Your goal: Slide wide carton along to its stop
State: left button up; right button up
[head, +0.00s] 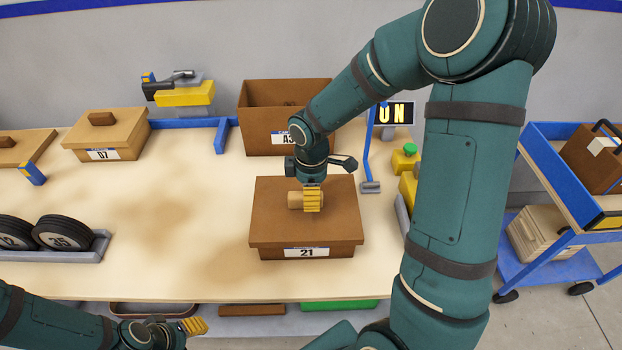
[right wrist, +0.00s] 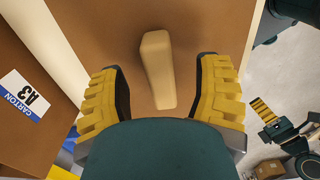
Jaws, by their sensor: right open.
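The wide brown carton (head: 258,97), open-topped and labelled A3, stands at the back of the table. Its labelled wall (right wrist: 22,95) fills the left of the right wrist view. A blue rail with a bracket end (head: 221,135) lies at its left. My right gripper (head: 312,199) is open over the lid of a brown box labelled 21 (head: 270,239). Its yellow fingers (right wrist: 160,95) lie either side of the lid's light wooden handle (right wrist: 156,70), with gaps visible. My left gripper (head: 193,326) is low at the front left, away from the boxes; its finger opening is unclear.
Black wheels (head: 62,232) sit in a grey tray. A blue upright (head: 367,150) and a green button (head: 410,149) are at right. The left-middle table is clear. A blue cart (head: 560,240) stands right.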

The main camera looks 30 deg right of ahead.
aim_at(345, 204)
jog(key=shift+f, duration=1.5)
grip_shut()
jog(key=shift+d, duration=0.1)
jog(key=shift+s+d+p, duration=0.25)
jog(key=shift+s+d, duration=0.5)
jog(key=shift+d, duration=0.4)
jog(key=shift+s+d+p, duration=0.3)
jog(key=shift+s+d, duration=0.45)
jog(key=shift+d, duration=0.4)
jog(key=shift+s+d+p, duration=0.25)
jog(key=shift+s+d, duration=0.5)
jog(key=shift+d, duration=0.4)
jog(key=shift+s+d+p, duration=0.35)
jog(key=shift+s+d, duration=0.15)
jog(key=shift+d, duration=0.3)
jog(key=shift+s+d+p, duration=0.3)
jog(key=shift+s+d, duration=0.2)
jog(key=shift+d, duration=0.35)
jog(key=shift+s+d+p, duration=0.35)
jog(key=shift+s+d, duration=0.15)
jog(key=shift+d, duration=0.3)
